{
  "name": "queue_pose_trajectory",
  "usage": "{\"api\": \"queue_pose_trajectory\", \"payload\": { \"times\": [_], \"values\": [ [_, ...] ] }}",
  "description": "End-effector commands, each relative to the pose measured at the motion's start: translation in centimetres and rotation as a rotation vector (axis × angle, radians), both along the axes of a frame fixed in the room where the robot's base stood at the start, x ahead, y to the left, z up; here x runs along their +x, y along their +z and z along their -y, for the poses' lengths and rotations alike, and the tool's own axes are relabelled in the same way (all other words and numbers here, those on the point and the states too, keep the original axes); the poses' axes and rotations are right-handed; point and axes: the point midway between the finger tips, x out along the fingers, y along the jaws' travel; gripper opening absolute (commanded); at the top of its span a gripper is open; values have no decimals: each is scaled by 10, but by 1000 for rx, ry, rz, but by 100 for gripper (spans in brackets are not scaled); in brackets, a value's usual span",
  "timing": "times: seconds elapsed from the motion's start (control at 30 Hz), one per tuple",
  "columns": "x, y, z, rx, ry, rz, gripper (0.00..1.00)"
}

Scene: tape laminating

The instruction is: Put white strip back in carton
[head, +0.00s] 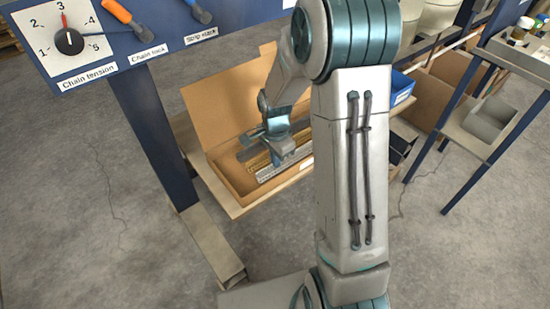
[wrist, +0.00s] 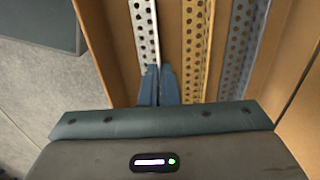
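The white strip (wrist: 144,35), perforated with round holes, lies lengthwise at the left in the wrist view. It shows as a pale strip (head: 285,171) near the front side of the open carton (head: 225,172) in the head view. My gripper (wrist: 159,72) has its narrow blue fingers close together on the strip's thin right edge. In the head view my gripper (head: 279,160) reaches down into the carton. The strip is between the carton's wall and a cardboard divider; I cannot tell whether it touches the bottom. The fingers hide part of it.
A yellow strip (wrist: 196,45) and a blue-grey strip (wrist: 240,45) lie parallel in the carton. Its raised lid (head: 228,98) stands behind. A blue post (head: 150,130) and control panel (head: 120,50) are at left. A blue bin (head: 402,88) is beyond my arm.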

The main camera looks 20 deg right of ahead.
Motion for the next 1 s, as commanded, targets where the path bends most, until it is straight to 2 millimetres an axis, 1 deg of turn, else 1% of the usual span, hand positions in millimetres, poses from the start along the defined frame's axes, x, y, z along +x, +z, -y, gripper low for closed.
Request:
{"api": "queue_pose_trajectory", "payload": {
  "times": [0.3,0.37,0.4,0.73,0.87,1.0],
  "values": [
    [0,-1,0,0,0,0,0],
    [0,-1,0,0,-1,0,16],
    [0,-1,0,0,0,0,27],
    [0,0,0,0,0,0,27],
    [0,8,0,0,0,0,27],
    [0,20,0,0,-1,1,27]
  ]
}}
